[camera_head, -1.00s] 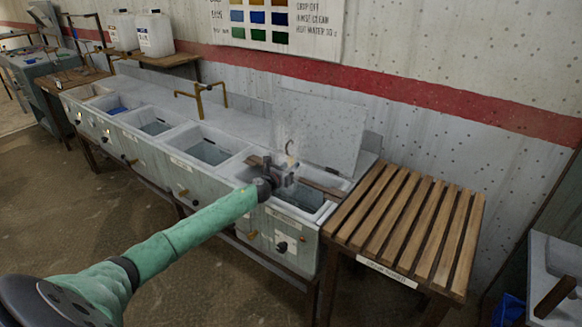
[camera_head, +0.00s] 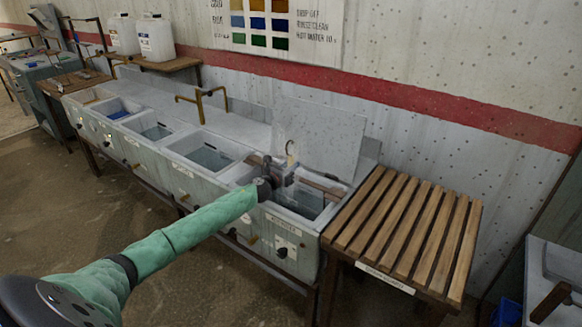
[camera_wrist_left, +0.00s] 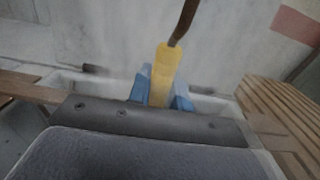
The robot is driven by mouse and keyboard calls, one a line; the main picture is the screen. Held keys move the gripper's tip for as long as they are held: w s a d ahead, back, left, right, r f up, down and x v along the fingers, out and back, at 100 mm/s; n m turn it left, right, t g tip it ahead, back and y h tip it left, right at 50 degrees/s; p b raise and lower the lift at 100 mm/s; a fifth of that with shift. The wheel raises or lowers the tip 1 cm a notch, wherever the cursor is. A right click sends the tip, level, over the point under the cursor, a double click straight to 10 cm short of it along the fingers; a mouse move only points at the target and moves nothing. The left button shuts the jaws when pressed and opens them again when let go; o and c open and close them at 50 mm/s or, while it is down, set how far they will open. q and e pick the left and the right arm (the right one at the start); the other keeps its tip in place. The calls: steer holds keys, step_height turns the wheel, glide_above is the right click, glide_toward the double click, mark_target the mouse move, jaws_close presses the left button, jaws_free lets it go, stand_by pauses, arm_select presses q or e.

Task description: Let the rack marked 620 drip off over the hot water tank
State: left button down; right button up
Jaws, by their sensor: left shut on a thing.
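The hot water tank (camera_head: 322,222) is the last basin at the right end of the sink row, its grey lid (camera_head: 318,135) standing open behind it. My left gripper (camera_head: 283,171) is over this tank. In the left wrist view its blue fingers (camera_wrist_left: 160,90) are shut on the yellow grip (camera_wrist_left: 165,72) of a rack, with a dark hook rising from it. The hook (camera_head: 290,147) also shows in the head view. The rack's body is hidden below the gripper; no 620 mark is readable. My right gripper is not in view.
A wooden bar (camera_head: 322,187) lies across the tank. A slatted wooden table (camera_head: 405,225) adjoins on the right, its top empty. Other basins (camera_head: 208,157) and a brass tap (camera_head: 200,98) are to the left. White canisters (camera_head: 155,38) stand on a back shelf.

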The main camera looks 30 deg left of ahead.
arm_select(q)
steer(key=shift+s, duration=0.1)
steer(key=s, duration=0.8)
steer(key=shift+s+a, duration=0.35)
stand_by(0.7)
steer(key=c, duration=2)
jaws_free()
jaws_close()
